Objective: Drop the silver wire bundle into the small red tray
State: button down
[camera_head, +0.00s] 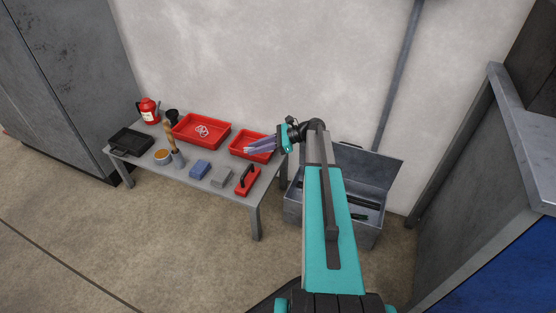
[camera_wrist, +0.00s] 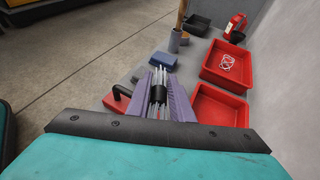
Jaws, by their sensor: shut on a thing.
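My gripper (camera_head: 262,147) is shut on the silver wire bundle, which shows in the wrist view (camera_wrist: 158,94) between the two purple fingers, with a dark band around its middle. The thin wires stick out past the band. The small red tray (camera_head: 237,142) is at the right end of the grey table. In the head view my fingers cover part of it. In the wrist view the tray (camera_wrist: 222,108) is just right of the fingers, and its visible floor is bare. The bundle appears above the table, beside the tray rather than clearly over it.
A larger red tray (camera_head: 222,141) with pale links stands left on the table (camera_head: 225,193). A red block with a black handle (camera_head: 247,182), grey block (camera_head: 221,178) and blue block (camera_head: 200,169) lie in front. An open grey toolbox (camera_head: 365,231) stands right; the wall is behind.

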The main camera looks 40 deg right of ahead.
jog(key=s+a+r+b, duration=0.1)
jog(key=s+a+r, duration=0.1)
jog(key=a+r, duration=0.8)
jog(key=s+a+r, duration=0.2)
jog(key=a+r, duration=0.9)
jog(key=a, duration=0.5)
jog(key=shift+a+t+b, duration=0.3)
jog(key=shift+a+b, duration=0.05)
jog(key=shift+a, duration=0.05)
